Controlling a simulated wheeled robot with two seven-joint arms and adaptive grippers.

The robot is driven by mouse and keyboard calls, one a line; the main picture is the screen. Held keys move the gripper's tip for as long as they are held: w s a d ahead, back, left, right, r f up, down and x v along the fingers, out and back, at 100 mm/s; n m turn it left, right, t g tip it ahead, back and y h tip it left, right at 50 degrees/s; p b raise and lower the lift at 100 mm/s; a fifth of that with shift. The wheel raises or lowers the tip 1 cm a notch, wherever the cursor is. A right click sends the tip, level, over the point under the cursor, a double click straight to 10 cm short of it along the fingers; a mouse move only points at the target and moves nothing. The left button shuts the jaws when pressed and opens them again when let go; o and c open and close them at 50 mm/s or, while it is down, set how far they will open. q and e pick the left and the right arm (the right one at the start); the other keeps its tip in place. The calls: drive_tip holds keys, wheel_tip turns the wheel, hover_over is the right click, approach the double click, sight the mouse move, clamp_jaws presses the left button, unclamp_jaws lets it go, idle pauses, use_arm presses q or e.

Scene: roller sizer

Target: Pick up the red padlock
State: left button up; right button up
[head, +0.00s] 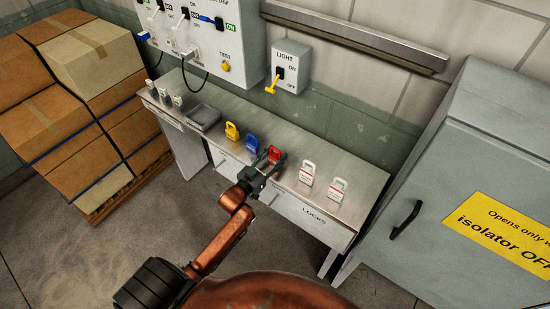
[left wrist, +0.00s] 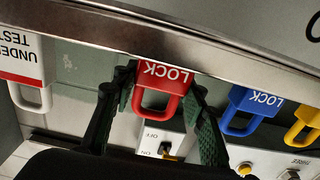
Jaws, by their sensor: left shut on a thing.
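The red padlock (head: 274,154) stands on the metal bench (head: 312,160), in the row between the blue padlock and the white tags. My left gripper (head: 265,167) is at it. In the left wrist view the red padlock (left wrist: 163,85) shows upside down, with "LOCK" on its body. The green fingers of my left gripper (left wrist: 163,98) are on either side of it, shut on it. It still looks to be at bench level; I cannot tell whether it is clear of the surface. My right gripper is not in view.
A blue padlock (head: 252,143) and a yellow padlock (head: 232,131) stand to the left. White tags (head: 307,172) stand to the right. A grey tray (head: 203,117) lies farther left. A switch panel (head: 205,40) and a light switch box (head: 289,68) hang behind. A grey cabinet (head: 470,130) stands right.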

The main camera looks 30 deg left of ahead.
use_arm(q)
drive_tip(key=shift+c, duration=1.1)
drive_tip(key=shift+r, duration=0.15)
